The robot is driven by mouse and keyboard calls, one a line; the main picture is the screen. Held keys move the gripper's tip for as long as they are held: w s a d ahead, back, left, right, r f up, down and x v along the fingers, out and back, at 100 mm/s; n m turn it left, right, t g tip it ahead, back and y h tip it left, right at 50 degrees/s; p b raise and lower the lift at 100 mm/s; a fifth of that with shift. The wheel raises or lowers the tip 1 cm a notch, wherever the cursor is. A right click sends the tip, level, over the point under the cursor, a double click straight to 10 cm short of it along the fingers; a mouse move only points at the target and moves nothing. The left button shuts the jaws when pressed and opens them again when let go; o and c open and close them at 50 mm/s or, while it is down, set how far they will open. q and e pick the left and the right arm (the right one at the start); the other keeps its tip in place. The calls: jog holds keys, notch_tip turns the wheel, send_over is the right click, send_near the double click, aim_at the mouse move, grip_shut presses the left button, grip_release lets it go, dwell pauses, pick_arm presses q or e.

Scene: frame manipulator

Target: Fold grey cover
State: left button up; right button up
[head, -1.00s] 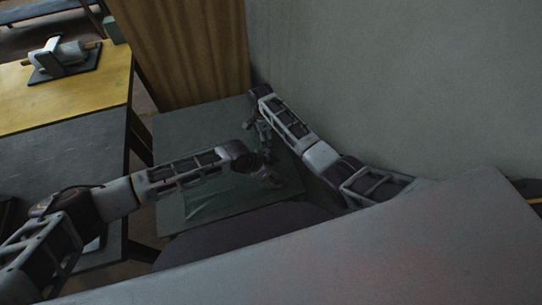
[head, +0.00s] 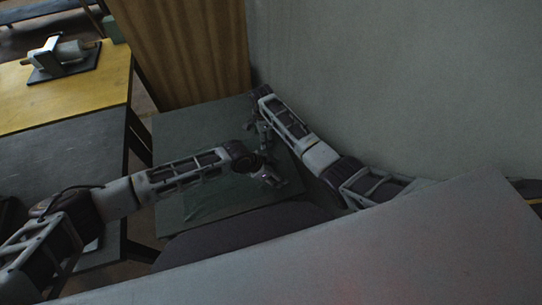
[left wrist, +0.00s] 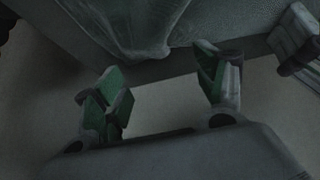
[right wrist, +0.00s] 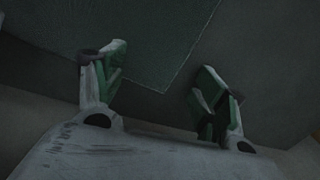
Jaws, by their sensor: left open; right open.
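The grey cover (head: 205,200) lies on the low table at the wall, its outline hard to make out in the dim light. In the left wrist view the cover (left wrist: 140,25) shows wrinkles that gather towards the table edge. My left gripper (head: 272,178) is open near the table's right edge; in its wrist view nothing is between the fingers (left wrist: 163,85). My right gripper (head: 262,132) is open farther back, near the wall. Its wrist view shows empty fingers (right wrist: 160,78) at a corner of a flat, textured grey-green surface; I cannot tell whether that is cover or table.
A grey wall (head: 400,80) stands close on the right, behind my right arm. A brown curtain (head: 180,50) hangs behind the table. A yellow-topped table (head: 95,95) with a roller-like device (head: 62,58) and a dark table (head: 70,150) stand left.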

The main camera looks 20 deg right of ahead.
pick_arm(q)
jog(key=shift+f, duration=0.3)
pick_arm(e)
jog(key=shift+f, duration=0.3)
pick_arm(q)
jog(key=shift+f, duration=0.55)
dwell(0.5)
